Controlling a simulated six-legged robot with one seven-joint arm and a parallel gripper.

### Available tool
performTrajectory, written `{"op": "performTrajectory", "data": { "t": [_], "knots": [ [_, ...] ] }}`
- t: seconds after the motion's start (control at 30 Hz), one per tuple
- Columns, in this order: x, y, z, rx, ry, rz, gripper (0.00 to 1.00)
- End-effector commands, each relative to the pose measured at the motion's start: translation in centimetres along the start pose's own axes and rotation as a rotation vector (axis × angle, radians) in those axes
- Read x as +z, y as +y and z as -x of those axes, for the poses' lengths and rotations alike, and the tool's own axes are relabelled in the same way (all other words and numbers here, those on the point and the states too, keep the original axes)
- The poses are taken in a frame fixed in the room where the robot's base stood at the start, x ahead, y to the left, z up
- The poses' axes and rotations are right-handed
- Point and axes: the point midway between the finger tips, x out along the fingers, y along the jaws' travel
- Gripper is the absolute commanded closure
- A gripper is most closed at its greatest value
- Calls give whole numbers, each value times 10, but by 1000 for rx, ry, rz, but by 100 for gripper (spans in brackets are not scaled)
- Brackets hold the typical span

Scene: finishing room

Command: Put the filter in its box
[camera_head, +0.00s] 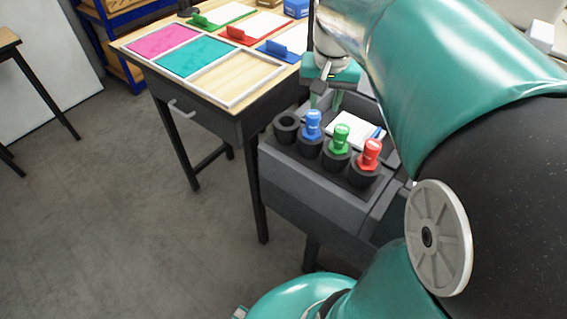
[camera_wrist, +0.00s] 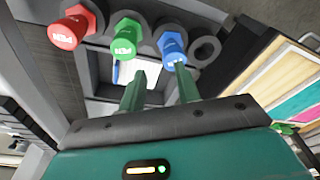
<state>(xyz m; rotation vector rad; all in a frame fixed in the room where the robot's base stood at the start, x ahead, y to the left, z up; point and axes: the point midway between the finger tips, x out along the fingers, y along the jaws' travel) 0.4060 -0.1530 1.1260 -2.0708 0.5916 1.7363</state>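No thing in view is clearly marked as the filter or its box. A grey open-topped box (camera_head: 315,190) is fixed beside the table, with a white lined pad (camera_head: 352,131) and a small blue item inside. Its front row of dark round holders carries a blue (camera_head: 312,124), a green (camera_head: 340,139) and a red (camera_head: 370,154) capped piece; the left holder (camera_head: 286,127) is empty. The caps read "PEN" in the wrist view. My gripper (camera_head: 325,101) is above the back of the box, fingers apart. In the wrist view, my gripper (camera_wrist: 160,72) shows nothing held between the fingers.
The wooden table (camera_head: 190,87) bears a white-framed tray with a pink panel (camera_head: 163,40), a teal panel (camera_head: 195,57) and a bare wood section. Behind are green (camera_head: 224,15), red (camera_head: 255,28) and blue (camera_head: 287,44) clipboard-like pieces with white sheets. My arm covers the right side.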

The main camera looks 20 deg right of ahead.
Motion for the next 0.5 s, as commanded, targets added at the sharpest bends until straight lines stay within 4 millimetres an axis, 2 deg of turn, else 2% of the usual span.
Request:
{"op": "performTrajectory", "data": {
  "t": [0.03,0.2,0.4,0.5],
  "knots": [
    [20,-13,9,-11,34,58,68],
    [81,-42,21,-57,135,241,68],
    [149,-60,21,-126,246,439,68],
    [170,-63,17,-153,284,505,68]
  ]
}}
